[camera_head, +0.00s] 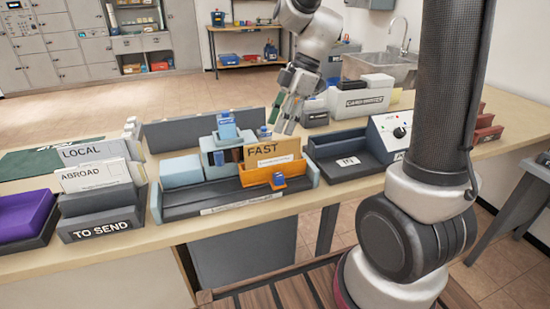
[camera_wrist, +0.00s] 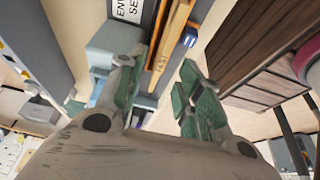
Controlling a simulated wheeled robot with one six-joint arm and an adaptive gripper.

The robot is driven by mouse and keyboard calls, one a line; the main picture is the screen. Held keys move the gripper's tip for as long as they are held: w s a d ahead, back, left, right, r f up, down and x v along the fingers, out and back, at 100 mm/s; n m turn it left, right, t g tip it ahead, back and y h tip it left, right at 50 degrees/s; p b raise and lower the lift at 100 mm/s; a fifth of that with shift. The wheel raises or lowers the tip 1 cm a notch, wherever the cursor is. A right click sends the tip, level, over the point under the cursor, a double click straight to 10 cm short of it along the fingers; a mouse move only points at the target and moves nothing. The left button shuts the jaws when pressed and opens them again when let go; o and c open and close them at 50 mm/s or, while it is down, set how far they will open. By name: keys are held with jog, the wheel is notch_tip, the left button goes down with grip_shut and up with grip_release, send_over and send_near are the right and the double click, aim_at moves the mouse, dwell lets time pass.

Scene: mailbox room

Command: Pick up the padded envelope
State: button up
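A tan, flat, upright piece marked FAST (camera_head: 272,150) stands in an orange holder (camera_head: 262,178) on the grey desk organiser (camera_head: 200,205). I cannot tell for sure whether it is the padded envelope or a label board. My gripper (camera_head: 283,118) points down above the bench, behind and slightly right of the FAST piece. In the wrist view my gripper (camera_wrist: 160,88) has its green-padded fingers apart, with nothing held.
Left are LOCAL and ABROAD letters in a TO SEND rack (camera_head: 100,222) and a purple tray (camera_head: 25,212). Right are a dark tray (camera_head: 345,160), a dial device (camera_head: 393,132) and a CARD BOXES holder (camera_head: 362,101). A small blue-topped item (camera_head: 278,181) sits before the orange holder.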

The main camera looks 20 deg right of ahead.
aim_at(273, 144)
jog(key=x, duration=0.7)
jog(key=shift+s, duration=0.15)
jog(key=shift+f, duration=0.25)
dwell(0.4)
grip_shut()
